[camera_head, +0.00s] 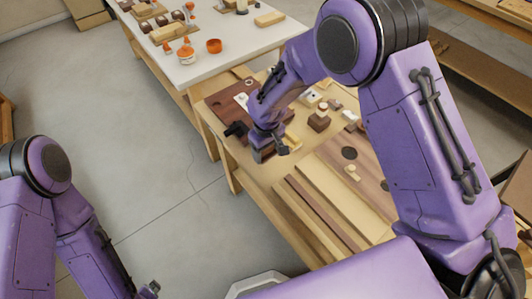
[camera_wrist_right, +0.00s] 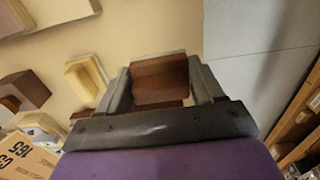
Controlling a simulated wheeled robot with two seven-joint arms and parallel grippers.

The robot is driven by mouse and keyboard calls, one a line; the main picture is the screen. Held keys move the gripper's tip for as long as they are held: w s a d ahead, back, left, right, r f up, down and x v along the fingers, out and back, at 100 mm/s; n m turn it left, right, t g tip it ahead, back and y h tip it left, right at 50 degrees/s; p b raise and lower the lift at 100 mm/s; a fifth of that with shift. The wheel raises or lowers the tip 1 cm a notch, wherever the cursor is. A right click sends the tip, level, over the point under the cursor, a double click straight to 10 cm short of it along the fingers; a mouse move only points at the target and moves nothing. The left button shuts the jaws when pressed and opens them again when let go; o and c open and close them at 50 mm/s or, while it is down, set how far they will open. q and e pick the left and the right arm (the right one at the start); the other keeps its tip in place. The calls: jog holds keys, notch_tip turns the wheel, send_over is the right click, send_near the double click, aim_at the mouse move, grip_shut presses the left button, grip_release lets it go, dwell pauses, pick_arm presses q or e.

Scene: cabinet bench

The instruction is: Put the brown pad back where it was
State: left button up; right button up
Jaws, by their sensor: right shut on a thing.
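My right gripper (camera_head: 270,145) is low over the near left part of the wooden bench. In the right wrist view its two fingers (camera_wrist_right: 161,85) are shut on the brown pad (camera_wrist_right: 160,78), which sits between them. In the head view the pad is mostly hidden by the gripper. I cannot tell whether the pad touches the bench top. My left gripper (camera_head: 149,290) is only partly in view at the bottom edge, away from the bench, and its jaw state is unclear.
A dark brown board (camera_head: 226,108) lies left of the right gripper. A brown block (camera_head: 319,121) stands to its right. The right wrist view shows a pale-topped block (camera_wrist_right: 87,78) and another brown block (camera_wrist_right: 24,91) nearby. A white table (camera_head: 230,58) stands behind.

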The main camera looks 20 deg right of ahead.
aim_at(266, 156)
jog(key=f, duration=0.1)
jog(key=w+f+p, duration=0.1)
jog(key=f, duration=0.1)
jog(key=shift+f, duration=0.3)
jog(key=shift+w+f+p, duration=0.1)
jog(key=shift+f+p, duration=0.2)
jog(key=shift+f, duration=0.05)
jog(key=shift+f, duration=0.1)
jog(key=shift+f, duration=0.15)
jog(key=o, duration=1.2)
